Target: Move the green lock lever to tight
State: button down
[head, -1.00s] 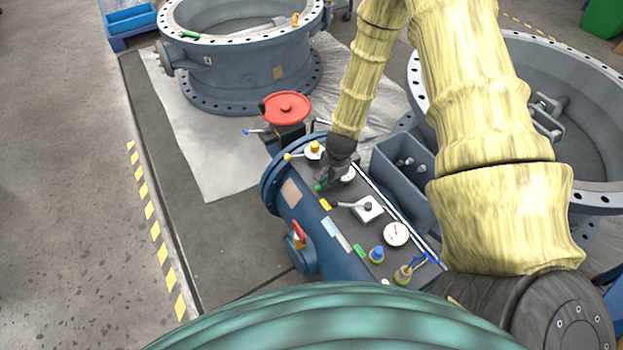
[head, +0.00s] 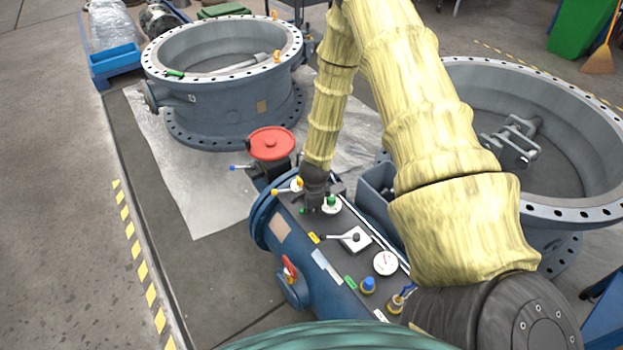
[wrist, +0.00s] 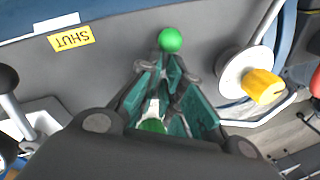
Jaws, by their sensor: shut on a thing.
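The green lock lever ends in a green ball knob (wrist: 170,40) in the wrist view. Its green hub cap (wrist: 152,126) shows between my fingers. My gripper (wrist: 163,76) is shut on the lever between hub and knob, with the knob sticking out past the fingertips. In the head view the small green knob (head: 303,211) is left of my gripper (head: 316,192), and the green cap on a white round base (head: 331,206) is to its right. The lever's bar is mostly hidden by my fingers. I cannot make out a "tight" mark.
A yellow-knobbed valve (wrist: 262,86) stands close right of my gripper in the wrist view. The panel also carries a gauge (head: 385,263). A red handwheel (head: 271,143) stands beyond.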

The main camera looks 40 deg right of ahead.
jog(key=shift+a+f, duration=0.15)
jog(key=shift+a, duration=0.4)
jog(key=c, duration=1.8)
grip_release()
jog(key=shift+o, duration=1.3)
jog(key=shift+w, duration=0.2)
jog(key=shift+d, duration=0.35)
jog(key=shift+a+r, duration=0.1)
jog(key=shift+r, duration=0.6)
jog(key=v, duration=1)
jog(key=shift+r, duration=0.25)
jog(key=shift+a, duration=0.15)
